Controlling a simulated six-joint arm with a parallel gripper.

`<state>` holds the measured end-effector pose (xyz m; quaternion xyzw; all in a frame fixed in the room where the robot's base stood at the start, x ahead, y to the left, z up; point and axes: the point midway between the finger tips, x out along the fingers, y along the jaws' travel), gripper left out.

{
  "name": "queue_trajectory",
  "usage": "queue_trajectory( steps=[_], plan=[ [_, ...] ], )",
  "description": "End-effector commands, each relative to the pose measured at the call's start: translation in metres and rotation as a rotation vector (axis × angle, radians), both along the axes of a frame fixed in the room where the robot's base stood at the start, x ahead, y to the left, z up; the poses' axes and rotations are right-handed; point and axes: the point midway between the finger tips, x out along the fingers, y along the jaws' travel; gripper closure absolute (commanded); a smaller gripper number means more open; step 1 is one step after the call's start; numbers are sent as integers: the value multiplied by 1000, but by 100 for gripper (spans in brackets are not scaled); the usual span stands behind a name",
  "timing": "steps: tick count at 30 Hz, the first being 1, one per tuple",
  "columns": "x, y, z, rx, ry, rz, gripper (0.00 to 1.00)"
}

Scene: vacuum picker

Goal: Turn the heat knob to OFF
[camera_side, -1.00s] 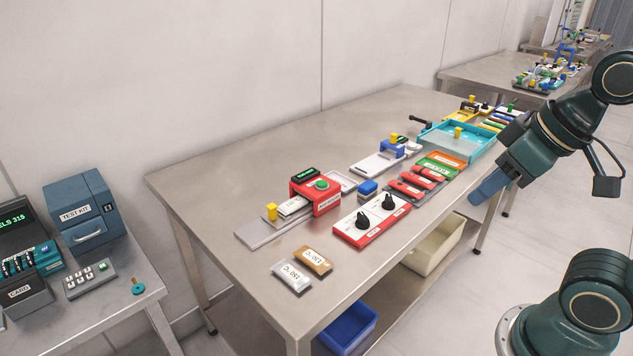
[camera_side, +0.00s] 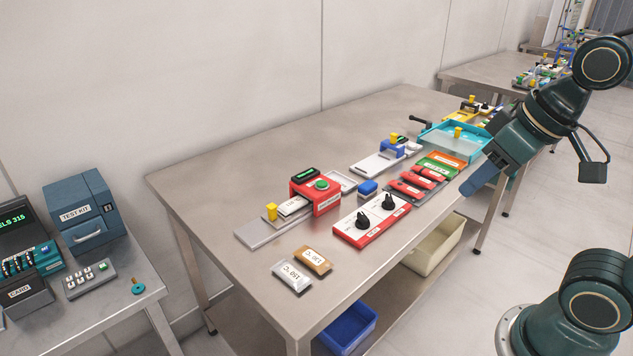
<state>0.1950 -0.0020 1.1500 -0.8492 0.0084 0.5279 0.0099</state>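A red-edged panel with a white top (camera_side: 375,224) lies on the metal table. It carries two black knobs, a nearer-left knob (camera_side: 362,219) and a farther-right knob (camera_side: 388,202). The labels are too small to read, so I cannot tell which is the heat knob or where either points. My gripper (camera_side: 466,190) is in the air to the right of the panel, past the table's front edge, pointing down and left. It touches nothing that I can see. Its fingers show edge-on, so I cannot tell whether they are open.
Red pieces in a dark tray (camera_side: 413,188) and a teal tray (camera_side: 456,142) lie behind the panel. Two packets (camera_side: 291,278) lie nearer. A blue bin (camera_side: 349,326) sits below.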

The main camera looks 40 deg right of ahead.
Motion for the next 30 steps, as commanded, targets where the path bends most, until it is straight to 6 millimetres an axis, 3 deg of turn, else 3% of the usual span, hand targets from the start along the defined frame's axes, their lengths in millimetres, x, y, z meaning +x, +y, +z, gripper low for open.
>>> queue_trajectory(
  steps=[10,17,30],
  plan=[
    [57,-8,7,26,110,-82,64],
    [100,-15,2,42,186,-140,64],
    [181,-34,-35,69,329,-257,64]
  ],
)
